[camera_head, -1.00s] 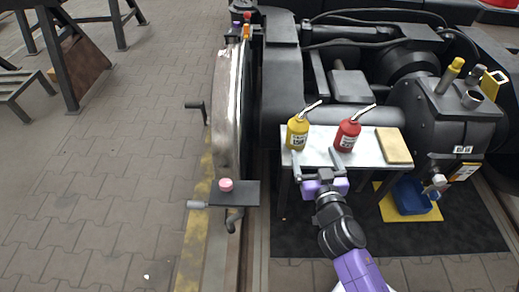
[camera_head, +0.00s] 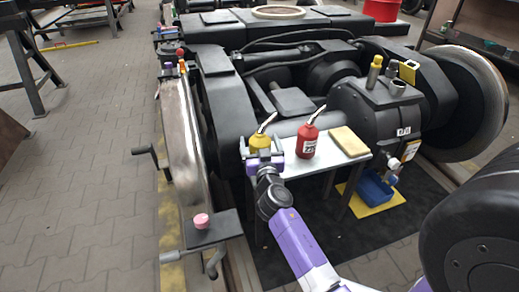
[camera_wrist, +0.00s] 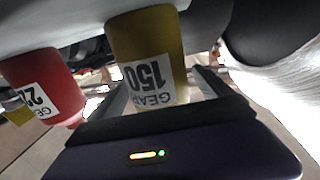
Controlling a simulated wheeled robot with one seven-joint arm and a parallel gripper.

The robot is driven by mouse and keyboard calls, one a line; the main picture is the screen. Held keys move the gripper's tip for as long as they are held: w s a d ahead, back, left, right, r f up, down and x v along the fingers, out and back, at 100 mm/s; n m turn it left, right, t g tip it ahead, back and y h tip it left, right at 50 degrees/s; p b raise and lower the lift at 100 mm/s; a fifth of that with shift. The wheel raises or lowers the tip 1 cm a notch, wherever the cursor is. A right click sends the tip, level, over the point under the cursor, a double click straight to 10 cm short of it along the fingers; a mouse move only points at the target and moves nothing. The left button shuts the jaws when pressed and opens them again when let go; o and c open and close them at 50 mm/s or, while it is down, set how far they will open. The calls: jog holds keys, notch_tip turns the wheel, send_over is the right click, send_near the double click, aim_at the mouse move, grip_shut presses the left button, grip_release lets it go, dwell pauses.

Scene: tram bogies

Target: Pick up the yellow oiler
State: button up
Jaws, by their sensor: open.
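The yellow oiler (camera_head: 260,142), with a bent metal spout, stands on the left part of a small light table (camera_head: 322,158). In the wrist view the yellow oiler (camera_wrist: 148,50) appears upside down with a white label reading GEAR 150. My gripper (camera_head: 262,156) is at the oiler's near side. In the wrist view my open gripper (camera_wrist: 163,92) has a finger on each side of the oiler's body, and I cannot tell whether either touches it. The red oiler (camera_head: 307,140) stands just right of it; it also shows in the wrist view (camera_wrist: 45,85).
A tan block (camera_head: 349,141) lies at the table's right end. Black bogie machinery (camera_head: 290,103) rises behind the table. A wheel (camera_head: 185,135) stands close on the left. A blue bin (camera_head: 376,187) sits on the floor at right, on a yellow sheet.

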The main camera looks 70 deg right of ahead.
jog(key=shift+x, duration=0.95)
jog(key=c, duration=1.8)
grip_shut()
jog(key=shift+r, duration=0.15)
